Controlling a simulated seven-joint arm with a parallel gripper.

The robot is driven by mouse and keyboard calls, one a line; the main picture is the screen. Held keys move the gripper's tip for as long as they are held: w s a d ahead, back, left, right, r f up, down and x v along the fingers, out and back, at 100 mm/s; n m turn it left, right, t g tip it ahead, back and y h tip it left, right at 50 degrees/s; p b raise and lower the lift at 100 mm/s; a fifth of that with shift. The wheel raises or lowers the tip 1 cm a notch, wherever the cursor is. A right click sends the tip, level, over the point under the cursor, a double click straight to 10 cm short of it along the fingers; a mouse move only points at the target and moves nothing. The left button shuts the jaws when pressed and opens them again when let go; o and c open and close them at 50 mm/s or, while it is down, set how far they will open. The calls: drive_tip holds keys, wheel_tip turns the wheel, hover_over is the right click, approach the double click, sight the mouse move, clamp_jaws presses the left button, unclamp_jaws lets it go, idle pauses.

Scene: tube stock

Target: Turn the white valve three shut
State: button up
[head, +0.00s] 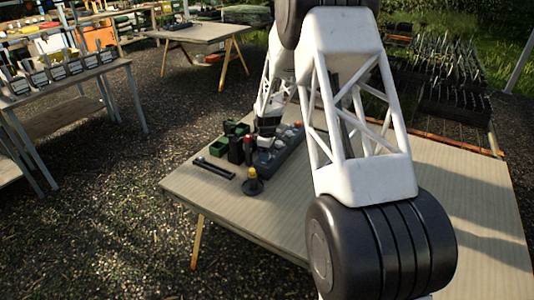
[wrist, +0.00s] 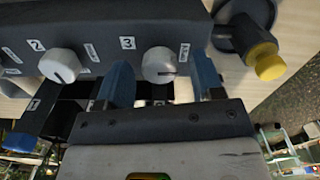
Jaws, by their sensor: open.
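The white valve three (wrist: 160,64) is a round white knob on a dark grey panel (wrist: 105,20), beside a label reading 3. A similar white knob (wrist: 58,66), beside a label reading 2, is to the left. In the head view the panel (head: 284,153) lies on the table, partly hidden by my arm.
A yellow-topped knob on a dark base (wrist: 268,62) stands right of the panel. In the head view, green bins (head: 218,146), a red-topped dark item (head: 248,146) and a dark bar (head: 213,168) lie left of the panel on the wooden table (head: 225,205). The table's near left is clear.

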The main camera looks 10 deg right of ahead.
drive_tip(key=shift+c, duration=0.2)
drive_tip(key=c, duration=0.9)
drive_tip(key=shift+m, duration=0.4)
drive_tip(key=m, duration=0.7)
drive_tip(key=shift+m, duration=0.4)
drive_tip(key=m, duration=0.4)
drive_tip(key=shift+m, duration=0.3)
drive_tip(key=m, duration=0.4)
drive_tip(key=shift+m, duration=0.4)
